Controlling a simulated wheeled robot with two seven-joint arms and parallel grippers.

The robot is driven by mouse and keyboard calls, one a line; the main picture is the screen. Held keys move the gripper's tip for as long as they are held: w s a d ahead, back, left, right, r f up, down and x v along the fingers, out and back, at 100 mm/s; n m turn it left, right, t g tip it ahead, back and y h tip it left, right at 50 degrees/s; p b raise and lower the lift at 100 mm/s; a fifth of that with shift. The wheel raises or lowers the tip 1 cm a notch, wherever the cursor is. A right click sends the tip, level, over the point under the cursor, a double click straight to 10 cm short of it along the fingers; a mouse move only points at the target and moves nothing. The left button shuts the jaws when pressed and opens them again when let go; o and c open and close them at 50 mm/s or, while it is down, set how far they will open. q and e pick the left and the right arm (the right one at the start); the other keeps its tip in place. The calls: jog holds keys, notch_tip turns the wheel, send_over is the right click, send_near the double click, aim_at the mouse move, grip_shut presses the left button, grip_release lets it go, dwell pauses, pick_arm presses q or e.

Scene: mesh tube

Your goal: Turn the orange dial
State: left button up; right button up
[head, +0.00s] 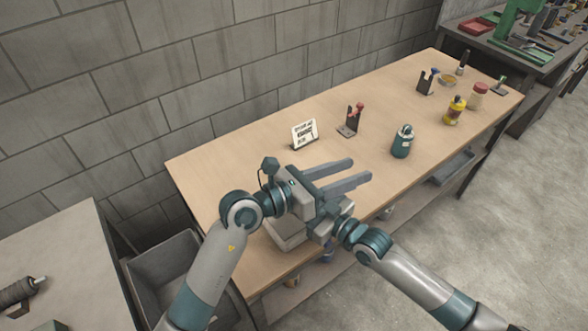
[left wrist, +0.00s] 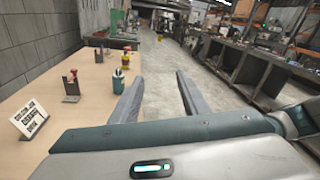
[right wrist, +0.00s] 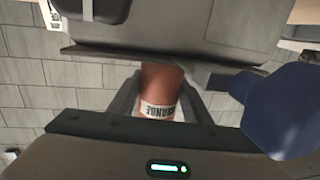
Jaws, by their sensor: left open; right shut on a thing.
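In the right wrist view my right gripper (right wrist: 161,78) is shut on an orange-brown cylinder (right wrist: 162,84). A white label with dark upside-down letters, seemingly "ORANGE", is on it; I take it for the orange dial. Its far end is hidden behind a grey body. In the head view the right gripper (head: 328,222) is close below my left one, and the cylinder is hidden. My left gripper (head: 361,169) is open and empty above the table, fingers pointing right. In the left wrist view nothing is between its fingers (left wrist: 159,74).
The wooden table (head: 270,165) carries a lettered sign (head: 304,134), a black holder with a red part (head: 351,119) and a teal bottle (head: 402,141). A yellow bottle (head: 455,110) and other items stand farther off. A block wall (head: 200,75) runs behind.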

pick_arm(q)
jog(key=s+d+r+m+g+y, duration=0.1)
jog(key=s+d+m+g+y, duration=0.15)
jog(key=d+g, duration=0.4)
jog(key=w+a+r+n+y, duration=0.2)
jog(key=w+a+y, duration=0.2)
jog(key=a, duration=0.5)
jog(key=w+a+r+n+g+y, duration=0.1)
jog(key=w+a+r+n+y, duration=0.2)
jog(key=a+y, duration=0.6)
jog(key=shift+w+r, duration=0.35)
jog(key=shift+w, duration=0.1)
jog(key=shift+f, duration=0.1)
